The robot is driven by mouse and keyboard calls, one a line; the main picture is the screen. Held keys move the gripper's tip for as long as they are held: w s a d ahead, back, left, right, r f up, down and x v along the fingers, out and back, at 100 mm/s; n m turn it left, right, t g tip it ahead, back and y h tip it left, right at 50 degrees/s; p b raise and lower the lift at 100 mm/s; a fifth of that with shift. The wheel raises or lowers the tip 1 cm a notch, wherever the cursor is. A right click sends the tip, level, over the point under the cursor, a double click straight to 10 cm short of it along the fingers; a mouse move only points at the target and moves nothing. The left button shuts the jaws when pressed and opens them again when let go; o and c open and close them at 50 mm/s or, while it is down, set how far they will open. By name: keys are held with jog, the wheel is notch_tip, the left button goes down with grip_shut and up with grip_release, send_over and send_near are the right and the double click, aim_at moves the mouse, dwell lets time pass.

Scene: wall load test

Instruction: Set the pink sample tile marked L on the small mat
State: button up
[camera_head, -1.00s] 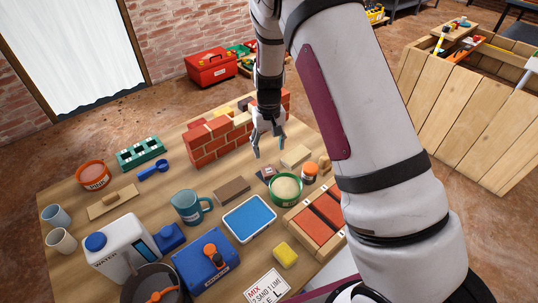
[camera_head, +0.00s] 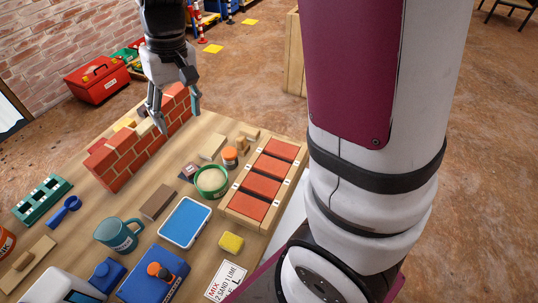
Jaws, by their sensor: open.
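My gripper (camera_head: 179,119) is open and empty, fingers pointing down, in front of the right end of the brick wall in the picture. A small dark, pinkish flat piece (camera_head: 188,171) lies on the table beside the green tub; no letter on it is readable, and I cannot tell whether it is the pink tile. A small blue mat-like panel with a pale rim (camera_head: 185,222) lies near the table's middle, bare on top; I cannot tell whether it is the small mat. Nothing is clearly readable as a pink tile marked L.
A low red brick wall (camera_head: 137,150) stands at the back. The green tub (camera_head: 211,193), orange-lidded jar (camera_head: 229,158), wooden rack of red tiles (camera_head: 241,205), brown block (camera_head: 158,202), teal mug (camera_head: 117,235) and yellow sponge (camera_head: 231,243) crowd the table (camera_head: 85,180).

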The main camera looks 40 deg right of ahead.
jog(key=s+r, duration=0.3)
jog(key=s, duration=1)
jog(key=s+d+r+t+h, duration=0.1)
jog(key=s+r, duration=0.2)
jog(key=s, duration=1)
jog(key=shift+s+d+r, duration=0.2)
jog(key=shift+r, duration=0.2)
jog(key=shift+r, duration=0.15)
notch_tip(320, 180, up, 13)
jog(key=t+p, duration=0.2)
jog(key=p, duration=0.9)
jog(key=shift+d+t, duration=0.3)
